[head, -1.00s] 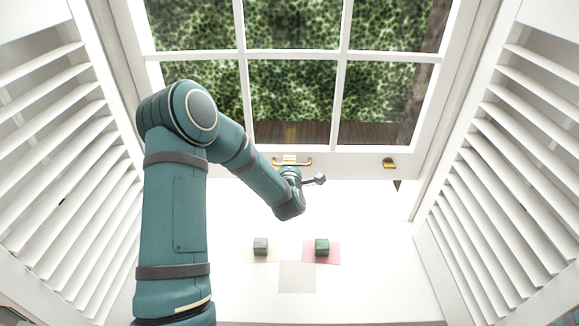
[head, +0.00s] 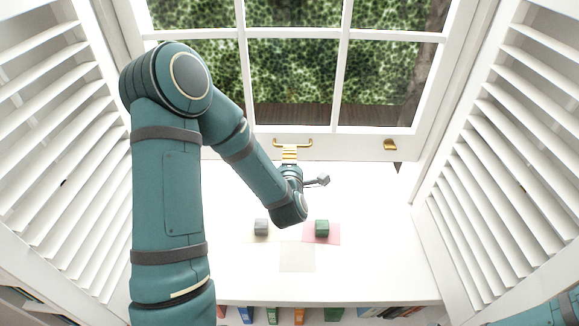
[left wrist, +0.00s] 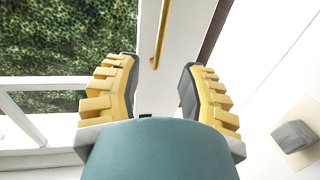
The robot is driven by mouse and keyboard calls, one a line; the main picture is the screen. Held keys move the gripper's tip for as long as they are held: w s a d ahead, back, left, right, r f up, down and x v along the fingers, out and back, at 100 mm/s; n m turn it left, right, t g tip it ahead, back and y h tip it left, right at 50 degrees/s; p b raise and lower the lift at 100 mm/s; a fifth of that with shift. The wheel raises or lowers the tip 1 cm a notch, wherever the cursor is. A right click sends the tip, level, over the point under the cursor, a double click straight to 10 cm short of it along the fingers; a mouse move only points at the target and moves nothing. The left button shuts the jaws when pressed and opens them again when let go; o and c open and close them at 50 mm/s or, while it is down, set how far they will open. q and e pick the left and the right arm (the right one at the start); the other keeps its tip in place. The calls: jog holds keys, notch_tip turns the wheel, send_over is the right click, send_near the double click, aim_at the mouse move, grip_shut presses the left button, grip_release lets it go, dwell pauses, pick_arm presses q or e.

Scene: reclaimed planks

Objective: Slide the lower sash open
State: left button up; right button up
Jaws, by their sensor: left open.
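The white lower sash (head: 350,150) of the window spans the top of the head view, its bottom rail just above the white sill. A brass bar handle (head: 305,141) is fixed on that rail. My left gripper (head: 290,150) has yellow fingers just below the handle, pointing at the rail. In the left wrist view the left gripper (left wrist: 159,64) is open, and the brass handle (left wrist: 161,35) shows ahead, in the gap between the fingertips. I see no clear contact. My right gripper is not in view.
A second brass fitting (head: 390,144) sits on the rail to the right. On the sill, a grey cube (head: 261,227) and a green cube (head: 322,228) stand on flat patches. Louvred shutters (head: 510,140) flank both sides. Books (head: 300,315) line a shelf below.

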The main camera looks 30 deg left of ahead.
pick_arm(q)
jog(key=shift+v, duration=1.55)
jog(key=s+d+f+m+g+h, duration=0.2)
jog(key=s+d+f+m+h, duration=0.1)
jog(key=d+f+m, duration=0.3)
jog(key=s+d+f+m+g+h, duration=0.3)
jog(key=s+d+f+m+h, duration=0.1)
jog(key=d+f+m, duration=0.2)
jog(key=s+d+f+m+g+h, duration=0.3)
jog(key=d+f+m+h, duration=0.1)
jog(key=d+f+m, duration=0.2)
jog(key=shift+s+d+f, duration=0.3)
jog(key=shift+d+f, duration=0.35)
jog(key=shift+d, duration=0.15)
jog(key=s+d+f+m+g+h, duration=0.1)
jog(key=s+d+f+m+g, duration=0.1)
jog(key=s+m+g, duration=0.2)
jog(key=s, duration=0.2)
jog(key=shift+s+d+f+m, duration=0.3)
jog(key=shift+d+m, duration=0.05)
jog(key=shift+m, duration=0.05)
